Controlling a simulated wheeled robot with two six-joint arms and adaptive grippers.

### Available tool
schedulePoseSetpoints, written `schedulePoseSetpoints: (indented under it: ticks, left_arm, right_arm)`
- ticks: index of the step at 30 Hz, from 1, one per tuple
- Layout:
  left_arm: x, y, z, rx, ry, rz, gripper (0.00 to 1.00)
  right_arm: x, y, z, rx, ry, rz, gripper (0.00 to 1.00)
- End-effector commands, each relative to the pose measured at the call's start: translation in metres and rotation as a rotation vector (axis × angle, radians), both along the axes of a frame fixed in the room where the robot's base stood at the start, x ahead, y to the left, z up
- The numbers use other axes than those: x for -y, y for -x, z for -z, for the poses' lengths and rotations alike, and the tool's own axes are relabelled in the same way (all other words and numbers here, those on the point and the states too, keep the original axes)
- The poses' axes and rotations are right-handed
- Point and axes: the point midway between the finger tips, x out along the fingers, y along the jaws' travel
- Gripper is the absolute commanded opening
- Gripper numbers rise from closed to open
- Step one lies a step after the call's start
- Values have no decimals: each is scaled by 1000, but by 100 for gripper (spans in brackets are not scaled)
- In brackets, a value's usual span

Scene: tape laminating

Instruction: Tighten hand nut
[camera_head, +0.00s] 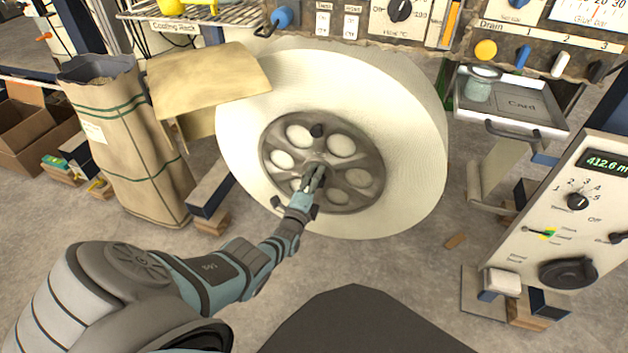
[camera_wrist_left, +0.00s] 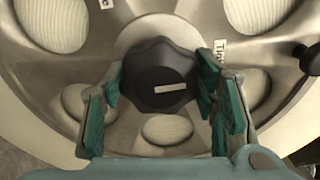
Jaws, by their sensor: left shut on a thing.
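The hand nut (camera_wrist_left: 157,76) is a black lobed knob with a white line on its face, at the hub of the grey metal wheel disc (camera_wrist_left: 214,18). The disc has several round holes and sits on the large white roll (camera_head: 410,130) in the head view. My left gripper (camera_head: 313,178) reaches the disc's centre, and its teal fingers are shut on the hand nut, one on each side. In the wrist view the nut's white line lies nearly level, its right end slightly raised. In the head view the gripper mostly hides the nut. My right gripper is not in view.
A small black knob (camera_head: 317,130) stands on the disc above the hub. A paper sack (camera_head: 125,140) stands left, and a control panel (camera_head: 570,200) stands right. The floor below the roll is mostly clear.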

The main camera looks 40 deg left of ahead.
Motion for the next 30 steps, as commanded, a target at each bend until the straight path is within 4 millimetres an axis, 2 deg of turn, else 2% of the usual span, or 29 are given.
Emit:
schedulePoseSetpoints:
  ticks: [7,20,21,24,25,30]
  left_arm:
    - [0,0,0,-23,-64,0,26]
    - [0,0,0,-28,-76,0,26]
    - [0,0,0,-28,-76,0,55]
    - [0,0,0,-28,-76,0,71]
    - [0,0,0,-28,-76,0,74]
    - [0,0,0,-26,-75,0,74]
  right_arm:
    - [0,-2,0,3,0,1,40]
    - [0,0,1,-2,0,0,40]
    - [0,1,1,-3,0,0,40]
    - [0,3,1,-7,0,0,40]
    - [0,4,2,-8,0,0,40]
    - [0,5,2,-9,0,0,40]
